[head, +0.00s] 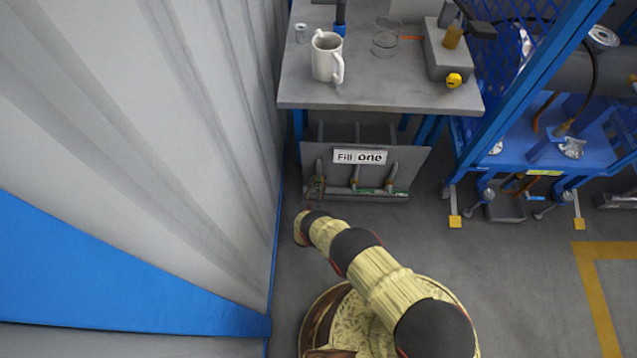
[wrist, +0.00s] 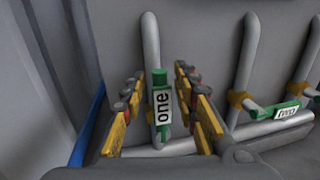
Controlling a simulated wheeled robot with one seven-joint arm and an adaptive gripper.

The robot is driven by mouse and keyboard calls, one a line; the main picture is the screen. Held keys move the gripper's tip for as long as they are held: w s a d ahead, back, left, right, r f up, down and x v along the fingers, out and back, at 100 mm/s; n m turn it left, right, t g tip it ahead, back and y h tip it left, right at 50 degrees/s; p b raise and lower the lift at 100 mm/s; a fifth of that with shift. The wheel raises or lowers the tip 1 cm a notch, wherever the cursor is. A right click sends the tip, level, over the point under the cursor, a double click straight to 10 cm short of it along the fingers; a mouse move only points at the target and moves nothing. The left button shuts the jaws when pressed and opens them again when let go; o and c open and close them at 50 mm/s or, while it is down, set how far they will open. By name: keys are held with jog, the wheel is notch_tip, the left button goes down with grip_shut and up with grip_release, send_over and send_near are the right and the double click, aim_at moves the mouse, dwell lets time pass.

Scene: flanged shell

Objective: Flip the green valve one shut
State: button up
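The green valve handle labelled "one" (wrist: 161,103) stands upright in the wrist view, in line with its grey vertical pipe (wrist: 151,45). My gripper (wrist: 160,76) is open, with one yellow-and-dark finger on each side of this handle. Gaps show between the handle and both fingers. In the head view my gripper (head: 314,190) is small, at the left pipe of the panel below the table, and the handle there is hard to make out.
Another green labelled handle (wrist: 284,112) lies sideways at the pipe to the right. A "Fill one" sign (head: 359,157) tops the grey panel. The table (head: 380,95) overhangs it, holding a white mug (head: 326,60). A corrugated wall (head: 150,120) stands close on the left.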

jog(key=c, duration=0.3)
jog(key=c, duration=0.4)
grip_shut()
